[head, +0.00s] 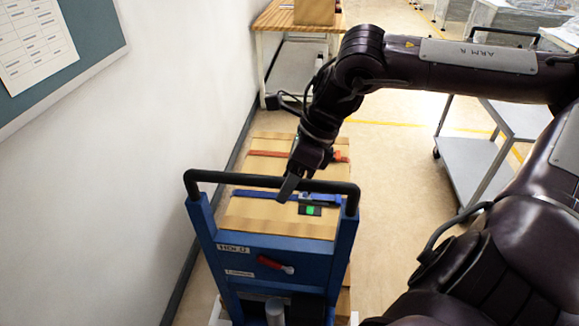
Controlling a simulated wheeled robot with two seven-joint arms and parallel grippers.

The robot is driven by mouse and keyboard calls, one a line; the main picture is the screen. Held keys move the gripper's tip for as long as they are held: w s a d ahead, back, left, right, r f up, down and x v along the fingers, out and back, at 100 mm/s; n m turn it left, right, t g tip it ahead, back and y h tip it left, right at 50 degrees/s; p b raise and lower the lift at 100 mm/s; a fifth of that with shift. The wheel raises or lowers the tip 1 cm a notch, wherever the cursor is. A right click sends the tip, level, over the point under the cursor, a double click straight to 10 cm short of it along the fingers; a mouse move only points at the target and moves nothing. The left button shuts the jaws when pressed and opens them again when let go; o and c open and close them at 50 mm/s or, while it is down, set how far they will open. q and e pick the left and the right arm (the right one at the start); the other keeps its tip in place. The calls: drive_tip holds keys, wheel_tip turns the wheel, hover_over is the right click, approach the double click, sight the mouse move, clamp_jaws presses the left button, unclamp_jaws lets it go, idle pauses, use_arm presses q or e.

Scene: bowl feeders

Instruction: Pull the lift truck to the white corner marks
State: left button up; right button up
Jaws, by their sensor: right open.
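The lift truck (243,255) is blue, with a black handle bar (225,177) across its top and a red lever on its panel. It stands close to the wall with cardboard boxes (265,211) behind its frame. My right gripper (289,188) is open, pointing down at the middle of the handle bar. A finger overlaps the bar in the picture; I cannot tell whether it touches. White patches (353,318) show low beside the truck's base; I cannot tell whether they are the corner marks. My left gripper is out of view.
A white wall (150,170) runs along the left. A grey cart (468,165) stands at the right, and a wooden table (275,17) with a box at the back. Open floor (385,185) lies between truck and cart.

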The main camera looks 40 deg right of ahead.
drive_tip(key=shift+o, duration=0.8)
drive_tip(key=shift+s+a+f, duration=0.2)
drive_tip(key=shift+s+a, duration=0.35)
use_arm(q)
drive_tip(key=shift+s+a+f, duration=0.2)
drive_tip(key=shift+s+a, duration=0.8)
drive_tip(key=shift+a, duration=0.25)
use_arm(e)
drive_tip(key=shift+s+a+r, duration=0.2)
drive_tip(key=shift+a, duration=0.2)
drive_tip(key=shift+r, duration=0.1)
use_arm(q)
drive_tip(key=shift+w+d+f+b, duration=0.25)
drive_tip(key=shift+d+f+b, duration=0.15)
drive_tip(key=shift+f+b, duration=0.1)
use_arm(e)
drive_tip(key=v, duration=0.7)
drive_tip(key=shift+r, duration=0.25)
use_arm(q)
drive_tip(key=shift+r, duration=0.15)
use_arm(e)
drive_tip(key=shift+d, duration=0.3)
drive_tip(key=shift+c, duration=0.2)
